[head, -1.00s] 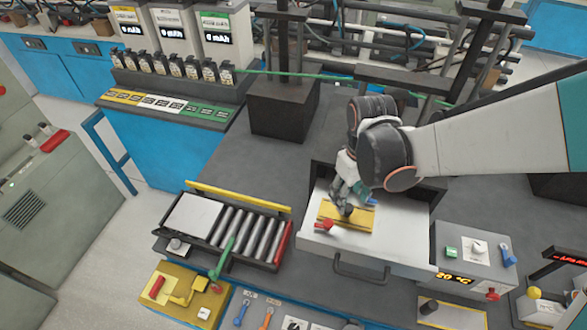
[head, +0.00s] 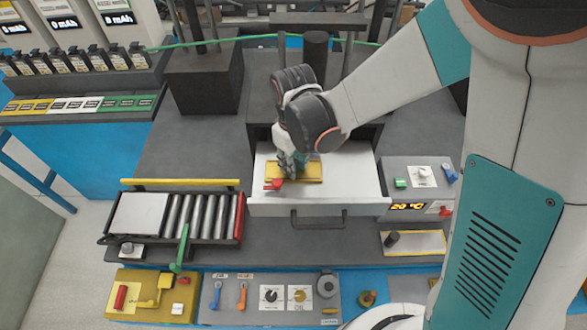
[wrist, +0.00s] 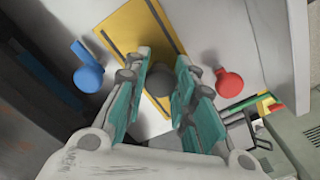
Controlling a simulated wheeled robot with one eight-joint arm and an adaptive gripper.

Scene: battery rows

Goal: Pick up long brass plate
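The long brass plate (head: 312,172) is a flat yellow plate lying in the open white drawer. It also shows in the wrist view (wrist: 132,22), with dark slots and a dark round knob (wrist: 160,84). My gripper (head: 290,168) is low over the plate's left part. In the wrist view the fingers of my gripper (wrist: 161,72) stand apart, one on each side of the knob. I cannot tell whether they touch it. A red knob (wrist: 229,82) and a blue knob (wrist: 88,76) lie to either side of the plate. My fingers hide part of the plate.
The drawer (head: 350,208) has raised walls and a dark front handle (head: 318,220). A roller tray (head: 135,214) stands to its left and a temperature box (head: 420,178) to its right.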

